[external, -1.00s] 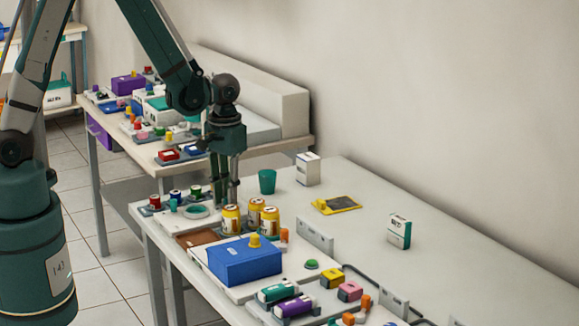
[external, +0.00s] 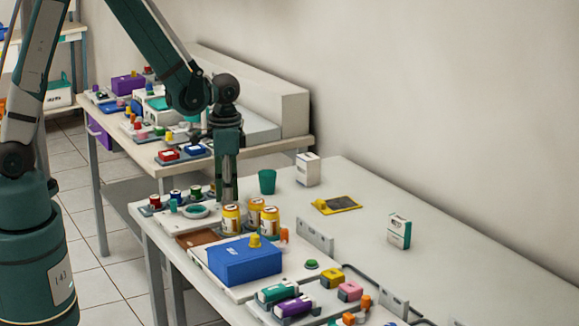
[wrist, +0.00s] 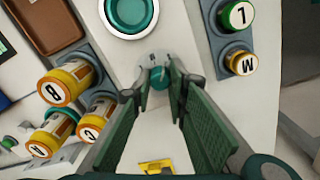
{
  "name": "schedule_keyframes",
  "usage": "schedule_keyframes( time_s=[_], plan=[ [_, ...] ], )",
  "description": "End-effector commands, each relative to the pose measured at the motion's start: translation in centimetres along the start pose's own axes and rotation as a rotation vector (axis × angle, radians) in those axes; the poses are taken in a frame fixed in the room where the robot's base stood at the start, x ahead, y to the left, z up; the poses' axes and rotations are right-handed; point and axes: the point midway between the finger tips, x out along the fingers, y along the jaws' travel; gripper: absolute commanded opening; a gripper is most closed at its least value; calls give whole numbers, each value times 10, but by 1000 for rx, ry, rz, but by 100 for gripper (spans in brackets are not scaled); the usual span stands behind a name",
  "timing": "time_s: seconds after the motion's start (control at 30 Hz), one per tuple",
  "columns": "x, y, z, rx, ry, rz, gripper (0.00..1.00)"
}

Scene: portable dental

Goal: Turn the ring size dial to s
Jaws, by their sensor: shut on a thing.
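My gripper (wrist: 162,88) points down at the white panel. Its two fingers are shut on a small teal dial (wrist: 158,77), one on each side. The dial sits on a light grey round plate (wrist: 155,59) with a small letter above it, too small to read surely. Any s mark and the dial's pointer cannot be made out. In the external view my gripper (external: 227,196) stands upright behind the yellow jars, and the dial is hidden there.
Several yellow lettered jars (wrist: 66,83) stand left of the gripper in the wrist view. A green-topped can (wrist: 237,15) marked L and a yellow-topped can (wrist: 242,63) marked M stand right. A teal round dish (wrist: 130,12) lies above.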

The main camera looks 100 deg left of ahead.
Motion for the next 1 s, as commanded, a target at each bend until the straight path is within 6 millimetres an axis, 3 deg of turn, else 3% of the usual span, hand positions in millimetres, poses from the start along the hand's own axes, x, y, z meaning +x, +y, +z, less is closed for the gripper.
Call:
schedule_keyframes(
  time_s=[0.63,0.67,0.77,1.0],
  plan=[
    [0,0,-1,78,1,0,5],
    [0,0,-1,78,1,0,19],
    [0,0,-1,78,0,0,32],
    [0,0,0,77,0,0,32]
  ],
)
